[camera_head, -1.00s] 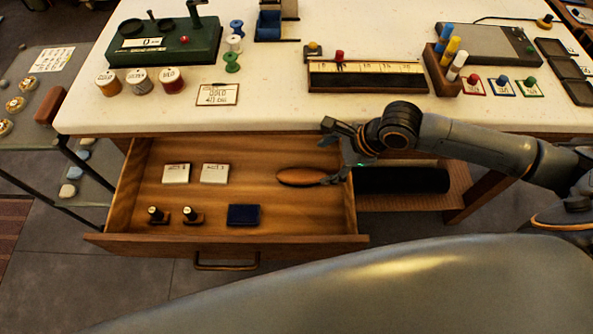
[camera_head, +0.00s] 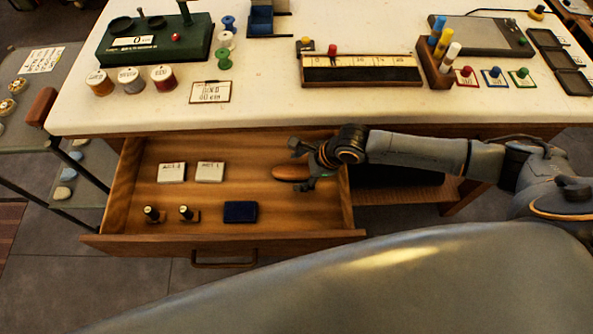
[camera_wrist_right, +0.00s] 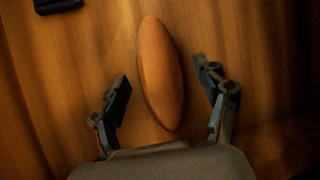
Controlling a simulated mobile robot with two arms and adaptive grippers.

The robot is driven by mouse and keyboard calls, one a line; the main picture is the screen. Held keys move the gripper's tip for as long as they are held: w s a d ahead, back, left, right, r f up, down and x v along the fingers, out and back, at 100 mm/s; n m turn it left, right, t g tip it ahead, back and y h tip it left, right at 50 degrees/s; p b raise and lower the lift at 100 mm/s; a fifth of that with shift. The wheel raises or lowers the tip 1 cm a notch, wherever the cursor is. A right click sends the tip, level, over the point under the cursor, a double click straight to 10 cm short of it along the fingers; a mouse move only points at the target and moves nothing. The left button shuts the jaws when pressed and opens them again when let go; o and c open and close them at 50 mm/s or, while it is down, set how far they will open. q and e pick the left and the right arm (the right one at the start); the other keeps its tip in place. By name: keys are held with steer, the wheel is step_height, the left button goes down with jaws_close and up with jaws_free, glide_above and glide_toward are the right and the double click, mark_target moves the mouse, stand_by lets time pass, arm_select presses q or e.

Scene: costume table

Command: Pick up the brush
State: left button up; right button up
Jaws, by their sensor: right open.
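The brush (camera_head: 290,173) lies in the open drawer, toward its right back part. Only its brown oval wooden back shows; any bristles are hidden. My right gripper (camera_head: 306,167) is at the right end of the brush and hides part of it in the head view. In the right wrist view the brush (camera_wrist_right: 161,75) lies lengthwise between the two spread fingers of the right gripper (camera_wrist_right: 166,93). There is a gap on each side, and its far end reaches beyond the fingertips. My left gripper is not in view.
The wooden drawer (camera_head: 225,241) also holds two white boxes (camera_head: 172,172), two small dark bottles (camera_head: 152,214) and a dark blue box (camera_head: 240,212). The white tabletop (camera_head: 265,108) overhangs its back.

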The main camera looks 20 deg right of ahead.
steer(key=c, duration=1.3)
steer(key=shift+r, duration=0.55)
steer(key=shift+c, duration=0.8)
steer(key=s+a+r, duration=0.5)
steer(key=a+r, duration=0.7)
steer(key=a, duration=0.1)
steer(key=shift+s, duration=0.1)
